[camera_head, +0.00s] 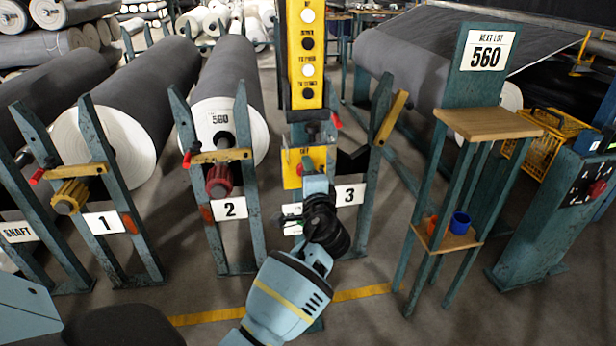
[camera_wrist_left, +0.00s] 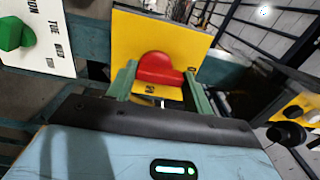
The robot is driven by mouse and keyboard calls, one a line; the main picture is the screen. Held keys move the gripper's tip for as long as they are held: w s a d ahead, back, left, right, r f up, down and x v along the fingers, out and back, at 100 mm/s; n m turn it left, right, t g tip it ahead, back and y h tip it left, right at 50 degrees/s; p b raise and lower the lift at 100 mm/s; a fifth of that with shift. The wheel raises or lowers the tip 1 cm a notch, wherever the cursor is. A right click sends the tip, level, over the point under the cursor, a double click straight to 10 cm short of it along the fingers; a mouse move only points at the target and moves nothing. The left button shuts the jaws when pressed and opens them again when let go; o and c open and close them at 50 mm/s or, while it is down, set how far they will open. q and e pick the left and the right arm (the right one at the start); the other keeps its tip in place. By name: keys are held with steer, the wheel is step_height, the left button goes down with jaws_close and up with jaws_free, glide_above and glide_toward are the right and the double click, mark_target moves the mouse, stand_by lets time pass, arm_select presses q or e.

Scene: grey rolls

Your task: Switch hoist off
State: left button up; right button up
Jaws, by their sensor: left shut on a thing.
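A yellow switch plate (camera_head: 291,170) is mounted on the post at station 3, below the yellow hoist button panel (camera_head: 290,72). In the left wrist view the plate (camera_wrist_left: 135,38) fills the upper middle and carries a red switch knob (camera_wrist_left: 160,66). My left gripper (camera_head: 312,180) reaches up to this plate in the head view and covers much of it. In the left wrist view its two green fingers (camera_wrist_left: 160,82) stand on either side of the red knob, shut on it. Lettering below the knob is only partly readable. My right gripper is not in view.
Grey rolls (camera_head: 145,82) lie on stands behind uprights marked 1, 2 and 3. A shelf stand (camera_head: 490,122) with a blue cup (camera_head: 460,222) and an orange cup is at right. A yellow crate (camera_head: 545,150) sits beyond. Floor in front is clear.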

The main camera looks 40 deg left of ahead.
arm_select(q)
steer(key=o, duration=1)
steer(key=shift+d, duration=0.1)
steer(key=v, duration=0.7)
steer(key=shift+s+d, duration=0.25)
steer(key=shift+f, duration=0.1)
